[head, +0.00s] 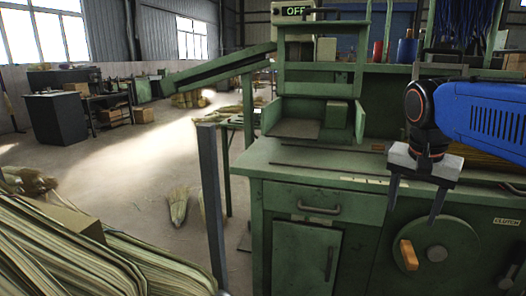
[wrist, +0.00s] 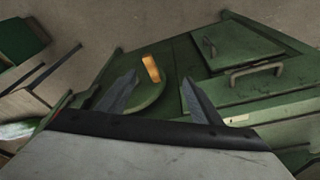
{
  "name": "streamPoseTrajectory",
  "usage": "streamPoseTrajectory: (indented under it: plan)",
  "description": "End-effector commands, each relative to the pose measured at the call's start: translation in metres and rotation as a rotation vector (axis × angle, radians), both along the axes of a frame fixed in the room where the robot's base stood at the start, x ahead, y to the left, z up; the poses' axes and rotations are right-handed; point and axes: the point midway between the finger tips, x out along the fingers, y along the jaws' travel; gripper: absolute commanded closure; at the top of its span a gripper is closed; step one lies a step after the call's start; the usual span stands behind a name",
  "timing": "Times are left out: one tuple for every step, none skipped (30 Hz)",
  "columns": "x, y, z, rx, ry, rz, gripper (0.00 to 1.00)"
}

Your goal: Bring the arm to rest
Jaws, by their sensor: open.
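My gripper (head: 414,205) hangs at the right of the head view with its two fingers pointing down and spread apart. Nothing is between them. It is in front of the green workbench (head: 290,165), at about the height of its top edge. In the wrist view, my gripper (wrist: 160,92) also shows its fingers wide apart and empty. Beyond them is a round green wheel with an orange handle (wrist: 150,68). The same orange handle (head: 408,254) shows below my gripper in the head view. My blue arm comes in from the right.
A green machine housing with a sign reading OFF (head: 296,11) stands on the bench. A grey post (head: 211,200) rises at the bench's left. Bundles of broom straw (head: 90,255) fill the lower left. Open floor (head: 130,165) lies beyond, with a few loose bundles.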

Motion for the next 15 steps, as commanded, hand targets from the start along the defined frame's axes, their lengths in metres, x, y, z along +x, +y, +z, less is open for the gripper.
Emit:
streamPoseTrajectory:
  plan:
    - [-0.014,0.005,-0.012,0.001,-0.009,0.062,0.4]
    - [-0.021,0.008,-0.019,0.0,-0.016,0.105,0.4]
    - [-0.03,0.012,-0.029,-0.003,-0.023,0.159,0.4]
    - [-0.037,0.015,-0.036,-0.004,-0.03,0.2,0.4]
    - [-0.044,0.017,-0.044,-0.006,-0.037,0.241,0.4]
    - [-0.053,0.021,-0.054,-0.01,-0.045,0.294,0.4]
    - [-0.06,0.023,-0.062,-0.014,-0.054,0.335,0.4]
    - [-0.066,0.026,-0.07,-0.017,-0.061,0.374,0.4]
    - [-0.075,0.03,-0.081,-0.023,-0.071,0.427,0.4]
    - [-0.081,0.032,-0.089,-0.028,-0.079,0.464,0.4]
    - [-0.087,0.034,-0.097,-0.034,-0.086,0.5,0.4]
    - [-0.095,0.037,-0.107,-0.04,-0.096,0.547,0.4]
    - [-0.1,0.039,-0.114,-0.046,-0.105,0.579,0.4]
    - [-0.105,0.041,-0.121,-0.051,-0.111,0.609,0.4]
    - [-0.11,0.043,-0.129,-0.059,-0.12,0.645,0.4]
